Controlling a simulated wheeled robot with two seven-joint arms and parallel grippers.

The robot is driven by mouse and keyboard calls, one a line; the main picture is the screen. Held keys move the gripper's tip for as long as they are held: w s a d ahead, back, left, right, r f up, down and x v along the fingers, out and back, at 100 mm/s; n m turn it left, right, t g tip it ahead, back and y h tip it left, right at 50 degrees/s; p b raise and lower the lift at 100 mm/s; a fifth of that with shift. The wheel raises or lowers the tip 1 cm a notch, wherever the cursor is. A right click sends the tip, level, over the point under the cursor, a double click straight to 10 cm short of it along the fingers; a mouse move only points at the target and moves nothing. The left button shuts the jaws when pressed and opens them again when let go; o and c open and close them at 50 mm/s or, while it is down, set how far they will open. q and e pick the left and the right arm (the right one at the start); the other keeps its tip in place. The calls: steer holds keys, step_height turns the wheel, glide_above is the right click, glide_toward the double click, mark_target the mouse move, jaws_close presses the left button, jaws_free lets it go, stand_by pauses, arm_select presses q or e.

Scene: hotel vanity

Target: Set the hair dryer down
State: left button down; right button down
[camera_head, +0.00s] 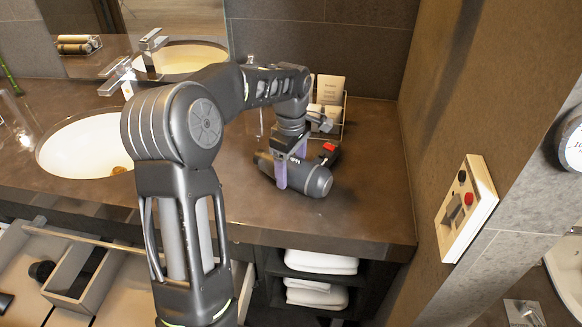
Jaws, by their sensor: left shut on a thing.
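The hair dryer (312,181) is dark grey and black with a red part near its right end. It lies on its side at the brown vanity counter (362,209), toward the right. I cannot tell whether it touches the counter or is just above it. My left gripper (291,178) points down from above and is shut on the dryer's body, with its pale purple fingers around it. My right gripper is not in view.
A rack with cards (328,92) stands behind the dryer. A white sink (85,145) and faucet (118,75) are at the left. An open drawer (75,270) juts out below. White towels (321,262) lie under the counter. A wall panel (467,208) is at the right.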

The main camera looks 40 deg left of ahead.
arm_select(q)
steer(key=shift+f, duration=0.1)
steer(key=shift+c, duration=0.9)
jaws_free()
steer(key=shift+r, duration=0.25)
step_height(320, 180, up, 9)
steer(key=shift+f, duration=0.1)
steer(key=shift+r+p, duration=0.75)
steer(key=shift+r, duration=0.2)
steer(key=shift+r+p, duration=0.55)
steer(key=shift+r, duration=0.05)
